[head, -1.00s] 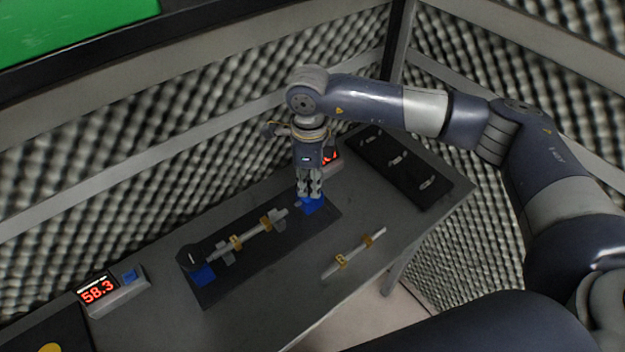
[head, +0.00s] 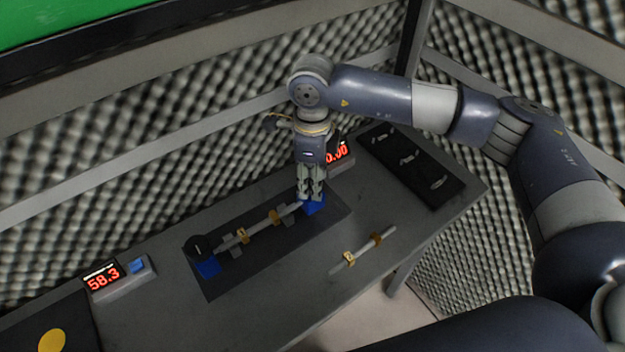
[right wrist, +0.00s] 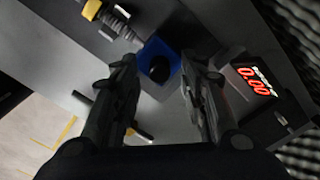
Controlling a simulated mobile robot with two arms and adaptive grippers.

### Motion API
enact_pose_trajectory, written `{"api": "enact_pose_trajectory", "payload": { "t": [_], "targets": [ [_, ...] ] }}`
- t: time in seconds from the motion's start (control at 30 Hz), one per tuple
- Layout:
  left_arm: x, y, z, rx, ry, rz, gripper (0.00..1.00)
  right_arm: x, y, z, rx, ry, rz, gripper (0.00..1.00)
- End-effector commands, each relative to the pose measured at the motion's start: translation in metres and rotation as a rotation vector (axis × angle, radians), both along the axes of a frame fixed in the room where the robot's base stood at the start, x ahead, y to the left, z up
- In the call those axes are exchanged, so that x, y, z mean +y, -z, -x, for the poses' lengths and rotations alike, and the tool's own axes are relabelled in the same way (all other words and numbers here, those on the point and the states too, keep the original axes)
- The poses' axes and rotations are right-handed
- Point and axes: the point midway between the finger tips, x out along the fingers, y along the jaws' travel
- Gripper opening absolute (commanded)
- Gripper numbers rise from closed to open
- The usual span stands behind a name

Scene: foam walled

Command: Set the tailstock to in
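The tailstock is a blue block (head: 314,206) at the right end of a dark fixture plate (head: 225,285). In the right wrist view the blue block (right wrist: 165,48) has a dark round knob (right wrist: 159,68). A pale shaft (head: 259,229) with gold collars lies along the fixture, and its right end appears to meet the tailstock's tip. A black and blue headstock (head: 203,256) is at the left end. My right gripper (head: 311,197) points down at the tailstock. In its wrist view the fingers (right wrist: 160,88) stand apart, with the knob between them. My left gripper is not in view.
A second shaft with gold collars (head: 363,250) lies loose on the table in front. A red display (right wrist: 254,80) reading 0.00 stands behind the tailstock. Another display (head: 103,279) reads 58.3 at left. A black tray (head: 412,165) with small parts is at right.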

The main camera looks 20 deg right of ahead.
Motion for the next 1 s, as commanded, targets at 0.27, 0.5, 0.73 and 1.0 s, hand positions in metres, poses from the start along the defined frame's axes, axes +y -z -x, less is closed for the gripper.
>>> {"api": "enact_pose_trajectory", "payload": {
  "t": [0.27,0.5,0.73,1.0],
  "targets": [
    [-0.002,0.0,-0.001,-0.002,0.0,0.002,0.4,0.0,-0.047,0.0,-0.003,-0.001,-0.001,0.39],
    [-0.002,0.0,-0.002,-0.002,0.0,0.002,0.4,0.0,-0.064,0.0,0.0,-0.001,-0.001,0.39],
    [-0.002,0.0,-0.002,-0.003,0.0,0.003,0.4,0.0,-0.064,0.0,0.0,-0.001,-0.001,0.39],
    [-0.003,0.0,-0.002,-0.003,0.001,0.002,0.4,0.0,-0.064,0.0,0.0,-0.001,0.0,0.39]
  ]
}}
